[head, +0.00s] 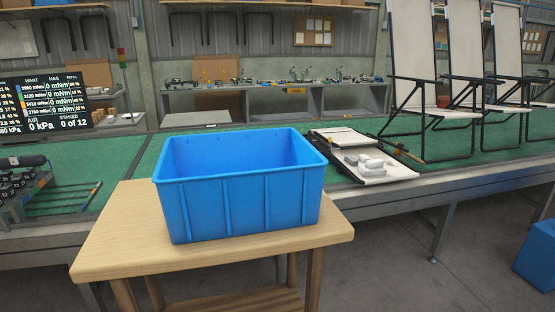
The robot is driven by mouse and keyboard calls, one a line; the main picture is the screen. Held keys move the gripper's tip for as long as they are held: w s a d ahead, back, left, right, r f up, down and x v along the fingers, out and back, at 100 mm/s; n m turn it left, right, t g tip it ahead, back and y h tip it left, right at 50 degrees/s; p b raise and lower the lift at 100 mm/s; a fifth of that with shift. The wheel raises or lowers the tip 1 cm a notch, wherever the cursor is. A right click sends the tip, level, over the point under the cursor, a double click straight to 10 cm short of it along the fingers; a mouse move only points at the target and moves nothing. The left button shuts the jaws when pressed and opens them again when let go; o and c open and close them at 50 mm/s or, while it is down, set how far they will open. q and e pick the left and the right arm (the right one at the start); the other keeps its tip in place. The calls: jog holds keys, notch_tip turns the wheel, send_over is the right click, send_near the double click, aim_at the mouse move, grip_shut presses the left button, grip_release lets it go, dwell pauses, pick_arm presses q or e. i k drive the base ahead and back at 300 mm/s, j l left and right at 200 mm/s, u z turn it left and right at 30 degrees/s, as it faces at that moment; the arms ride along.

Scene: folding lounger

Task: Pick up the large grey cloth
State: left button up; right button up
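I cannot make out a large grey cloth for certain. Several small light-grey pieces (364,161) lie on the pale panel of a flat lounger (385,174) on the green bench top; they are too small to tell whether any is cloth. A blue bin (245,205) stands on a wooden table (125,225) in front of me. Its inner back wall shows, but its floor is hidden behind the front wall. Neither of my grippers is in view.
The green-topped bench (110,165) runs across behind the table. Several upright loungers (418,40) stand on it at the right. A display screen (45,103) is at the left. Another blue bin (540,255) sits at the lower right edge. Floor (400,275) is clear right of the table.

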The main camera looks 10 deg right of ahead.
aim_at(350, 161)
jog(key=i+l+u, duration=0.15)
jog(key=u, duration=0.3)
jog(key=i+l+u, duration=0.1)
jog(key=l+u, duration=0.6)
jog(key=u, duration=0.25)
jog(key=l+u, duration=0.45)
jog(key=k+l, duration=0.1)
jog(key=l, duration=0.9)
jog(key=k+l, duration=0.1)
jog(key=l, duration=1.9)
jog(key=k+l, duration=0.15)
jog(key=l, duration=0.85)
jog(key=k+l, duration=0.1)
jog(key=l, duration=0.95)
